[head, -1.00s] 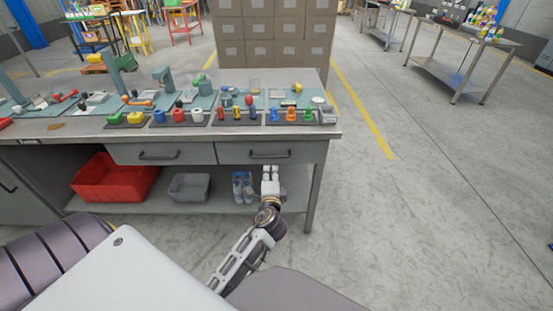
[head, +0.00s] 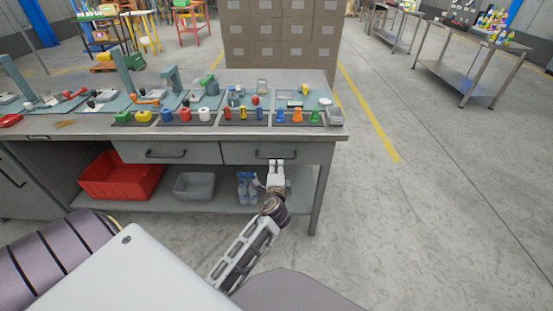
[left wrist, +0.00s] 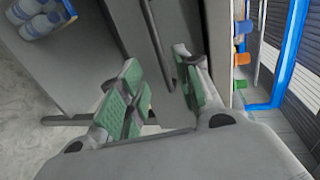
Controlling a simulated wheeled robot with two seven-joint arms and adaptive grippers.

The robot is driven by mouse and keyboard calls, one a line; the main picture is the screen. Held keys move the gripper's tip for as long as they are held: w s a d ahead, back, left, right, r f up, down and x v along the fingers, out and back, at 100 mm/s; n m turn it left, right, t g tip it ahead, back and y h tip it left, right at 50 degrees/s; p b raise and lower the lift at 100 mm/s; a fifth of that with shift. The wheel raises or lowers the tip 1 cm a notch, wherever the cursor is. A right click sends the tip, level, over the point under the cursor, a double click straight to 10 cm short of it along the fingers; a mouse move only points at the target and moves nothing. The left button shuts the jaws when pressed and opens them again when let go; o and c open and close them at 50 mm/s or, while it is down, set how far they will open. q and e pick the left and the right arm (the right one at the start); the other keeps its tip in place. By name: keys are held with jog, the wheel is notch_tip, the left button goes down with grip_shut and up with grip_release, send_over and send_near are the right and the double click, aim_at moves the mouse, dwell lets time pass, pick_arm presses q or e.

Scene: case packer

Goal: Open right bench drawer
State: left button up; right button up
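The right bench drawer (head: 238,150) is a grey front under the worktop and looks closed. Its dark bar handle is partly covered by my left gripper (head: 277,163), which is right at it in the head view. In the left wrist view my left gripper (left wrist: 155,82) is open, with green pads on its fingers. The dark handle (left wrist: 159,42) runs down into the gap between the fingertips, in front of the grey drawer front. I cannot tell whether any finger touches it. My right gripper is in neither view.
A second drawer (head: 140,152) with its own handle is to the left. The shelf below holds a red bin (head: 122,184), a grey bin (head: 193,194) and bottles (head: 246,190). Several small coloured parts stand along the worktop edge. Floor right of the bench is clear.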

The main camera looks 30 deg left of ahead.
aim_at(276, 158)
pick_arm(q)
jog(key=x, duration=0.6)
jog(key=shift+w+a+b, duration=0.25)
jog(key=shift+w+b, duration=0.05)
jog(key=shift+b, duration=0.05)
jog(key=shift+x, duration=1.2)
jog(key=c, duration=0.5)
grip_shut()
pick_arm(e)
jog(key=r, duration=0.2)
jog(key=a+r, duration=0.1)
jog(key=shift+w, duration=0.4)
